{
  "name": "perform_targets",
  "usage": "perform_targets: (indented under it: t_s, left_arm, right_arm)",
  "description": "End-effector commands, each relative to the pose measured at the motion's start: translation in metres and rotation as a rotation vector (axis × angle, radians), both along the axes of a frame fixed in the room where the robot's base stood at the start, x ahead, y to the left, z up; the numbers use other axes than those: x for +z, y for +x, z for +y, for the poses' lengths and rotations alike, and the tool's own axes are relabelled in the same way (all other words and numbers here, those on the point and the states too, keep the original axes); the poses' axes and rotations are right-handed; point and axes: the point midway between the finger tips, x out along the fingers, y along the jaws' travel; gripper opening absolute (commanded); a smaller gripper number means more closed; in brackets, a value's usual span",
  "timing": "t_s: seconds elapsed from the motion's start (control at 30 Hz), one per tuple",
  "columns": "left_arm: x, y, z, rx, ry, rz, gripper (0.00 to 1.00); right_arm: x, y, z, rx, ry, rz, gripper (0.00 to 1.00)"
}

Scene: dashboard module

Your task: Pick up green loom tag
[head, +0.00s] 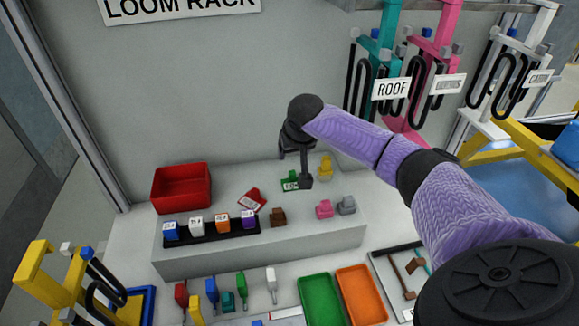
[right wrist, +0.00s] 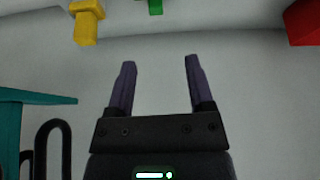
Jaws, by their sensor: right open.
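The green loom tag (head: 290,181) lies on the raised grey shelf (head: 290,245) in the head view, partly hidden by my right gripper (head: 297,168). A small green piece (right wrist: 155,6) shows at the top edge in the right wrist view, cut off by the frame. My right gripper's two fingers (right wrist: 160,62) are apart with nothing between them, and the green piece is beyond the tips. My left gripper is not in view.
A yellow piece (head: 325,167) stands beside the green tag. A red tag (head: 251,199), a brown piece (head: 278,217), a pink piece (head: 324,209) and a grey piece (head: 347,205) share the shelf. A red bin (head: 181,188) stands at the left.

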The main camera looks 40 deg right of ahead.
Motion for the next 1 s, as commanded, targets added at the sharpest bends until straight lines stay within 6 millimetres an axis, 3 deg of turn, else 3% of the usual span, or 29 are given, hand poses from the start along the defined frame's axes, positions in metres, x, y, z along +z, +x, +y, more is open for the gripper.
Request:
perform_targets:
  t_s: [0.1, 0.37, 0.53, 0.83, 1.0]
  left_arm:
    - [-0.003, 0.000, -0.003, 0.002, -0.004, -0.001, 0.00]
    - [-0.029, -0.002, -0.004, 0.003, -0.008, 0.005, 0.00]
    - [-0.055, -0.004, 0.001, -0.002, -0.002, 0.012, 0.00]
    - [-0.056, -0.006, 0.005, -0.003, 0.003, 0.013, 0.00]
    - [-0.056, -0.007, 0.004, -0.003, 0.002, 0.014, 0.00]
  right_arm:
    - [-0.016, -0.011, 0.002, -0.060, 0.072, 0.085, 0.68]
    - [-0.062, 0.004, -0.006, -0.059, 0.073, 0.088, 0.68]
    - [-0.095, 0.017, -0.015, -0.060, 0.072, 0.087, 0.68]
    - [-0.098, 0.020, -0.017, -0.056, 0.071, 0.084, 0.68]
    - [-0.098, 0.020, -0.017, -0.056, 0.070, 0.084, 0.34]
